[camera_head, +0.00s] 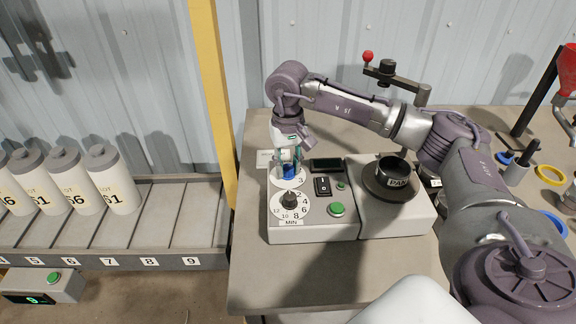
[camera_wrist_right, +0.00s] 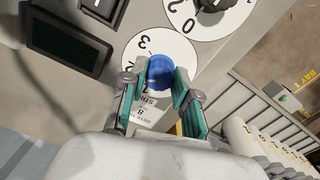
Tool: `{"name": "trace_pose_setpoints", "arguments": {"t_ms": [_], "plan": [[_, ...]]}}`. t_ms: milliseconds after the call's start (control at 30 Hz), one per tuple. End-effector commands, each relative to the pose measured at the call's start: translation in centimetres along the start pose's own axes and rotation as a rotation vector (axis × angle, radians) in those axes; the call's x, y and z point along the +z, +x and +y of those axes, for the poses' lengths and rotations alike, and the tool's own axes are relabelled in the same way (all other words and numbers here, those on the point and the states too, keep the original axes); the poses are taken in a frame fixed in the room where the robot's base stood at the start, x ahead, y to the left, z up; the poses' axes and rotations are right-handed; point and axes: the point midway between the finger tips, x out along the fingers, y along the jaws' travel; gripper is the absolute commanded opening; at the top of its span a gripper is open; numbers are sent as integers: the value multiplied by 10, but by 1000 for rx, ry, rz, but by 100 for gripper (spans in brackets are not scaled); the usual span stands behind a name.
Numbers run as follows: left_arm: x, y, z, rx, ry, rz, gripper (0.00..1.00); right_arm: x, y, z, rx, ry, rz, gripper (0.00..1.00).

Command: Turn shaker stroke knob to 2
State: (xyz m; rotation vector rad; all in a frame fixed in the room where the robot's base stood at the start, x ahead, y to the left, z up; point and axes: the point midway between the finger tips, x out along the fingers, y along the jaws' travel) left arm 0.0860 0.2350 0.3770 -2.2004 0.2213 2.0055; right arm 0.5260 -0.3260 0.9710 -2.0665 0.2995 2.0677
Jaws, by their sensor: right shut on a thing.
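The shaker's control box (camera_head: 330,231) stands on the table. Its blue stroke knob (camera_head: 290,171) sits on a white dial at the upper left of the panel. My right gripper (camera_head: 287,166) reaches down over this knob. In the right wrist view the gripper (camera_wrist_right: 160,84) has its teal pads on both sides of the blue knob (camera_wrist_right: 160,70), shut on it. A 3 shows on the stroke dial (camera_wrist_right: 140,50); the other numbers are partly hidden, and I cannot tell the knob's setting. My left gripper is not in view.
The dark MIN knob (camera_head: 289,200), a black rocker switch (camera_head: 322,186) and a green button (camera_head: 337,210) share the panel. A dark pan (camera_head: 393,176) sits on the right. White bottles (camera_head: 112,180) stand in a rack at left.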

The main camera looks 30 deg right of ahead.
Motion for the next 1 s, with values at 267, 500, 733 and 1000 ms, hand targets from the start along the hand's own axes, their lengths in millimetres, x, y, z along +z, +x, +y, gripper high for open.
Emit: {"name": "trace_pose_setpoints", "arguments": {"t_ms": [267,500,733,1000], "plan": [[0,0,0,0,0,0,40,-1,-2,0,-1,1,3,0],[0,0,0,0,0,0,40,0,-1,0,-1,1,2,55],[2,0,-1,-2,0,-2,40,0,-1,0,0,1,1,55],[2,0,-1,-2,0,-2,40,-1,-30,0,-3,0,5,55]]}}
